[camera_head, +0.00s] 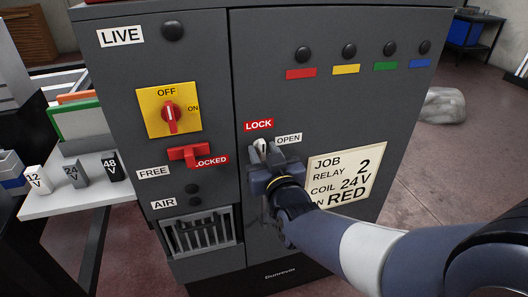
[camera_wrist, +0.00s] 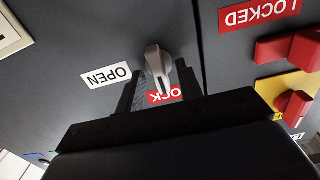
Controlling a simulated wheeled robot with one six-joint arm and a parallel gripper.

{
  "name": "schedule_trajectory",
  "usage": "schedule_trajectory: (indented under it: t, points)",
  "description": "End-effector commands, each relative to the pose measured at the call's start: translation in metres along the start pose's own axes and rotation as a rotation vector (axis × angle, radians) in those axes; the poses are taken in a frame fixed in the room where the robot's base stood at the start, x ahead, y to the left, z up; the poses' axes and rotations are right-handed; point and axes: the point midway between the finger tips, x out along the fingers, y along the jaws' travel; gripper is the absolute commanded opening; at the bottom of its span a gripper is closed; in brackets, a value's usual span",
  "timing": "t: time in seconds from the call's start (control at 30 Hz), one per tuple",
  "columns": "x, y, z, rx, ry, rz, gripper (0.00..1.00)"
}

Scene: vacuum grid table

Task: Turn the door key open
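The door key (camera_head: 262,147) is a light grey lever on the dark cabinet door (camera_head: 335,110), just below the red LOCK label (camera_head: 258,126) and left of the white OPEN label (camera_head: 288,139). Its visible end points towards LOCK. In the wrist view, which is upside down, the key (camera_wrist: 158,65) shows between the two dark fingers of my gripper (camera_wrist: 161,84). The fingers are apart, with a gap visible on each side of the key. In the head view my gripper (camera_head: 263,163) hides the key's lower part.
A red handle (camera_head: 189,154) at the LOCKED label and a yellow-backed red switch (camera_head: 169,115) sit left of the door seam. A job card (camera_head: 345,175) is right of my gripper. A shelf (camera_head: 75,200) with voltage blocks stands at the left.

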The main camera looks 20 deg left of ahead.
Motion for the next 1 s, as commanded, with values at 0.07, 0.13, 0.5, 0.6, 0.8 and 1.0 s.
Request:
schedule_trajectory:
  t: [0.07, 0.13, 0.5, 0.6, 0.8, 1.0]
  points:
    - [0.0026, 0.0001, 0.0004, 0.0, -0.001, 0.0, 0.35]
    - [0.0034, 0.0, 0.0004, 0.0, -0.001, 0.0, 0.35]
    - [0.0031, 0.0, 0.0002, 0.0, 0.0, 0.0, 0.2]
    - [0.003, 0.0, 0.0002, 0.0, 0.0, 0.0, 0.12]
    - [0.003, 0.0, 0.0005, 0.004, 0.0, 0.0, 0.06]
    - [0.003, 0.0003, 0.002, 0.051, 0.002, 0.0, 0.06]
